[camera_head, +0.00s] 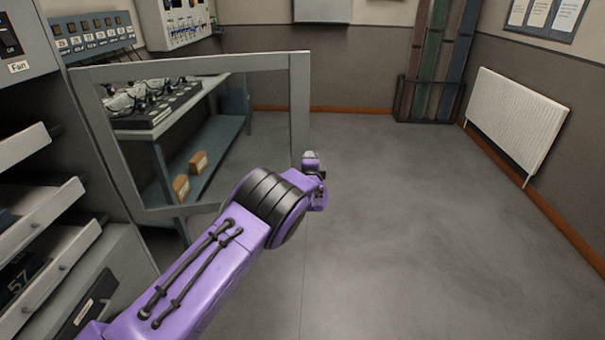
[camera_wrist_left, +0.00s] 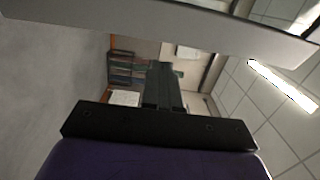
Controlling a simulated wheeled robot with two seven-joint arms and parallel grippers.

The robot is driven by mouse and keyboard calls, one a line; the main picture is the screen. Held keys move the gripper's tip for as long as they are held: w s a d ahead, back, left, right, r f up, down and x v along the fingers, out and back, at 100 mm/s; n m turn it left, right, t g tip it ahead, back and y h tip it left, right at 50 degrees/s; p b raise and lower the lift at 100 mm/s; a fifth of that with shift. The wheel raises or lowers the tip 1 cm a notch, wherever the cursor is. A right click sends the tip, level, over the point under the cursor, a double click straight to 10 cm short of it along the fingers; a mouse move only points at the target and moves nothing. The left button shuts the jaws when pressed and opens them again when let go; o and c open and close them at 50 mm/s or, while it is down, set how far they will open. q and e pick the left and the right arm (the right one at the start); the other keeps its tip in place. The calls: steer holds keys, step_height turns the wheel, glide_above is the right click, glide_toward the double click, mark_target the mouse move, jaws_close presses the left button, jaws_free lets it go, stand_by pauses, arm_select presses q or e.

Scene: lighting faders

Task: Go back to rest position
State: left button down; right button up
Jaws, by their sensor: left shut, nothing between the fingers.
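My left arm, purple with black bands, reaches in from the lower left in the head view. My left gripper (camera_head: 313,160) is at its far end, mostly hidden behind the wrist, close to the lower right edge of an open grey-framed cabinet door (camera_head: 300,105). I cannot tell from the head view whether they touch. In the left wrist view the black fingers of the left gripper (camera_wrist_left: 163,88) are together and empty. A grey bar, likely the door frame (camera_wrist_left: 170,28), crosses the top of that view. My right gripper is not in view.
A cabinet with pulled-out drawers (camera_head: 45,220) stands at the left. Behind the door is a grey bench (camera_head: 225,130) with equipment and brown boxes below. A white radiator (camera_head: 515,120) hangs on the right wall. The floor (camera_head: 420,220) at centre and right is clear.

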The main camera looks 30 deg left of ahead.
arm_select(q)
steer(key=shift+s+d+n+b, duration=0.9)
steer(key=shift+s+d+n, duration=0.4)
steer(key=shift+s+d, duration=2.45)
steer(key=s+a+f+n+g+h, duration=0.25)
steer(key=s+f+n, duration=0.35)
steer(key=s+f, duration=0.55)
steer(key=s+a+f+n+g+h, duration=0.15)
steer(key=s+f+n+g, duration=0.25)
steer(key=s+f+n, duration=0.55)
steer(key=s+d+f+g, duration=0.1)
steer(key=s+f+g, duration=0.1)
steer(key=s, duration=0.7)
steer(key=s+d+f+g+h, duration=0.1)
steer(key=s+f, duration=0.3)
steer(key=s, duration=0.5)
steer(key=s+d+f+g+p, duration=0.1)
steer(key=s+f+g, duration=0.1)
steer(key=s, duration=0.8)
steer(key=shift+d+f+n+g, duration=0.4)
steer(key=shift+n+g, duration=0.05)
steer(key=shift+g, duration=0.1)
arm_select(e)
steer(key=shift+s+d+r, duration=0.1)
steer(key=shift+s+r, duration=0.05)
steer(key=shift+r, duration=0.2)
arm_select(q)
steer(key=shift+s, duration=0.1)
